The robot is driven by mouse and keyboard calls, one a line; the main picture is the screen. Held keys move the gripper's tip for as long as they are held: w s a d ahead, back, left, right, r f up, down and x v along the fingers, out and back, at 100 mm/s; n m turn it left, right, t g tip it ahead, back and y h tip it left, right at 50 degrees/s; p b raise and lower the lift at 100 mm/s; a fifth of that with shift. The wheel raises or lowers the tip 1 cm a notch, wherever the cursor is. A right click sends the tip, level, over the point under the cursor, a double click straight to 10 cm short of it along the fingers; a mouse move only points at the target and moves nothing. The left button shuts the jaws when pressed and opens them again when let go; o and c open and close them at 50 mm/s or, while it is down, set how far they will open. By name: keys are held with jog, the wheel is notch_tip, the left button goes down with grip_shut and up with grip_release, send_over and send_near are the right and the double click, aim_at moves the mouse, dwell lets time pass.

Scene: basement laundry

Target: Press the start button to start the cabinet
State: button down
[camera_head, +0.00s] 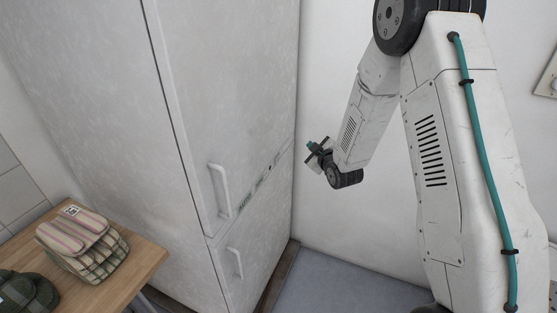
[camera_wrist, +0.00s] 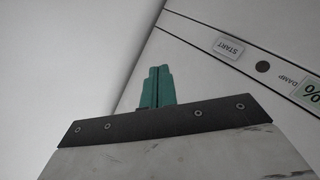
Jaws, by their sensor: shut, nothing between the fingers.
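The cabinet (camera_head: 232,70) is a tall white unit with an upper and a lower door. A control strip runs between the doors along its front. In the wrist view the start button (camera_wrist: 229,47) is a small pale rectangle marked START, on the strip to the right of my fingers. My gripper (camera_wrist: 158,86) shows its green fingers shut together with nothing between them. They look apart from the button, though the depth gap is hard to judge. In the head view my gripper (camera_head: 312,147) is small, just right of the cabinet's edge.
The upper handle (camera_head: 221,190) and lower handle (camera_head: 236,263) stick out from the doors. A wooden table (camera_head: 130,262) with folded cloths (camera_head: 82,243) stands at the left.

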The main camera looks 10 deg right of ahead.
aim_at(278, 159)
notch_tip(278, 159, down, 8)
jog(key=s+n+t+y, duration=0.1)
jog(key=s+t, duration=0.1)
jog(key=t, duration=0.1)
jog(key=shift+a+f+n, duration=0.2)
jog(key=shift+f+n, duration=0.05)
jog(key=shift+n, duration=0.15)
jog(key=w+a, duration=0.5)
jog(key=a, duration=0.2)
jog(key=shift+w+a, duration=0.15)
jog(key=shift+a, duration=0.05)
dwell(1.9)
jog(key=shift+w+a, duration=0.15)
jog(key=shift+a, duration=0.05)
